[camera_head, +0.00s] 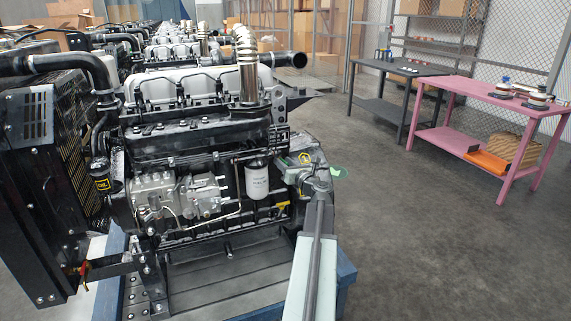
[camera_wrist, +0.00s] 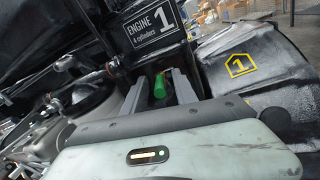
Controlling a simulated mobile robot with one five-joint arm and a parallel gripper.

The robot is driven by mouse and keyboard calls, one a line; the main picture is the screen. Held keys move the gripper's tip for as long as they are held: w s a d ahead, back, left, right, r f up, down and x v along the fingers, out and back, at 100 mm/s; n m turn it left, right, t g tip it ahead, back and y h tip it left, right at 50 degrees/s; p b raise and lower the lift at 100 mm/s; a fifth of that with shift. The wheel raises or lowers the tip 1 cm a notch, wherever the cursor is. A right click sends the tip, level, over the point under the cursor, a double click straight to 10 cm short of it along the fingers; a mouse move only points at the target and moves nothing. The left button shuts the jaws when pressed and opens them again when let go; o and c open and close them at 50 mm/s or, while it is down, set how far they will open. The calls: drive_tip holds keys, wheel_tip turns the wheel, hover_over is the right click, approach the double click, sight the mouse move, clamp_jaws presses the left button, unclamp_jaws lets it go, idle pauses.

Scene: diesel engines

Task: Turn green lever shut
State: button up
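The green lever (camera_wrist: 159,87) shows in the wrist view as a short green handle, below the "ENGINE 1" plate. My gripper (camera_wrist: 160,78) is open, with one grey finger to the left of the lever and one to the right. Dark gaps show between the lever and both fingers, so it is not clasped. In the head view my gripper (camera_head: 296,172) is at the right end of the engine, beside the white filter. I cannot make out the lever there; my arm and gripper cover that area.
The black engine (camera_head: 200,140) stands on a blue stand (camera_head: 346,277), with a white filter (camera_head: 257,180) close to my gripper. A rounded black housing (camera_wrist: 255,70) marked 1 is right of the fingers. A pink table (camera_head: 470,92) and dark table (camera_head: 405,68) stand behind open floor.

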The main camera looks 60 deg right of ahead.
clamp_jaws()
drive_tip(key=shift+d, duration=0.1)
drive_tip(key=shift+d+y, duration=0.1)
drive_tip(key=shift+y, duration=0.2)
drive_tip(key=shift+d+n+y, duration=0.6)
drive_tip(key=shift+n+y, duration=1.3)
drive_tip(key=shift+y, duration=0.9)
drive_tip(key=shift+d+n+y, duration=0.55)
drive_tip(key=shift+n+y, duration=1.35)
drive_tip(key=shift+y, duration=0.9)
drive_tip(key=shift+d+n+y, duration=0.6)
drive_tip(key=shift+n+y, duration=1.3)
drive_tip(key=shift+y, duration=0.9)
drive_tip(key=shift+n+g+y, duration=0.3)
unclamp_jaws()
drive_tip(key=shift+a, duration=0.1)
